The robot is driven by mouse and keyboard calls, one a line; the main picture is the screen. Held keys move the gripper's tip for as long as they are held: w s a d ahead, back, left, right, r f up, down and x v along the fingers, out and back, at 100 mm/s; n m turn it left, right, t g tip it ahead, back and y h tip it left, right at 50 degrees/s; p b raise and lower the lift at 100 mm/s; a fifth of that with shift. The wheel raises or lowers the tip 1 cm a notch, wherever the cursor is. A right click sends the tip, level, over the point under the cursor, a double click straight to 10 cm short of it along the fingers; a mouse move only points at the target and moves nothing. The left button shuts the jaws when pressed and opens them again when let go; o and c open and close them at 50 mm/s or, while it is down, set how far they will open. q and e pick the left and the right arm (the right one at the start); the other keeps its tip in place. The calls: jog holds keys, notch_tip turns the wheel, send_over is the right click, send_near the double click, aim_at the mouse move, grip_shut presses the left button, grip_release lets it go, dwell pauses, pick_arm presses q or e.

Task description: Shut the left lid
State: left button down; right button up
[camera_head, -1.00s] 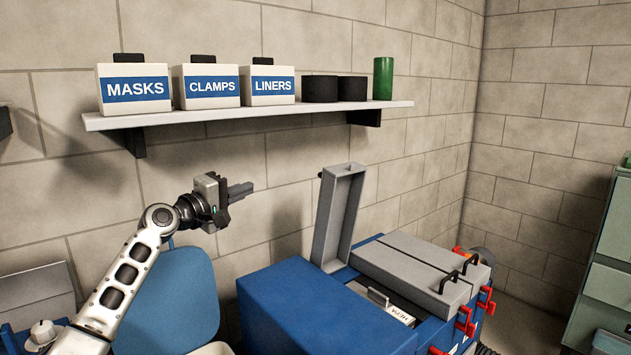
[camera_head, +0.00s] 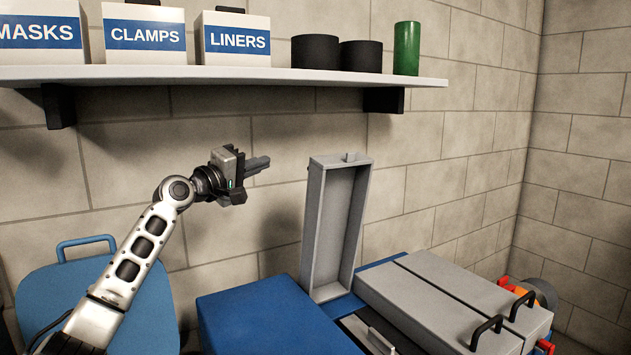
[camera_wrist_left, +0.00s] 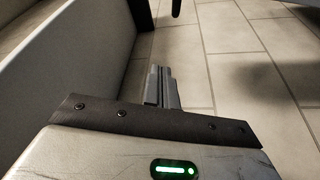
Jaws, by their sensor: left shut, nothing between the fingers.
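The left lid (camera_head: 337,228) is a grey, shallow, hollow panel. It stands open, nearly upright, at the back of the blue machine (camera_head: 268,316), with its hollow inner side facing me. My left gripper (camera_head: 259,165) is shut and empty, left of the lid's upper end and apart from it in the head view. The left wrist view shows the closed fingers (camera_wrist_left: 160,88) over a tiled floor, next to a grey panel wall on the left that I cannot name for sure. The opening under the lid is only partly in view. My right gripper is not in view.
Two closed grey lids (camera_head: 441,300) with black handles lie right of the open one. A wall shelf (camera_head: 230,76) with labelled boxes and cans runs above my left arm. A blue chair-like panel (camera_head: 85,290) stands at the lower left.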

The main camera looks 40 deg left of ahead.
pick_arm(q)
jog(key=w+p, duration=0.2)
jog(key=w, duration=0.9)
jog(key=d, duration=0.1)
jog(key=s+d+f+p, duration=0.1)
jog(key=d, duration=0.1)
jog(key=shift+s+f+p, duration=0.2)
jog(key=shift+p, duration=0.1)
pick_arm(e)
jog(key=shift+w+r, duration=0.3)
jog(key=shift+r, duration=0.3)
pick_arm(q)
jog(key=shift+d, duration=0.15)
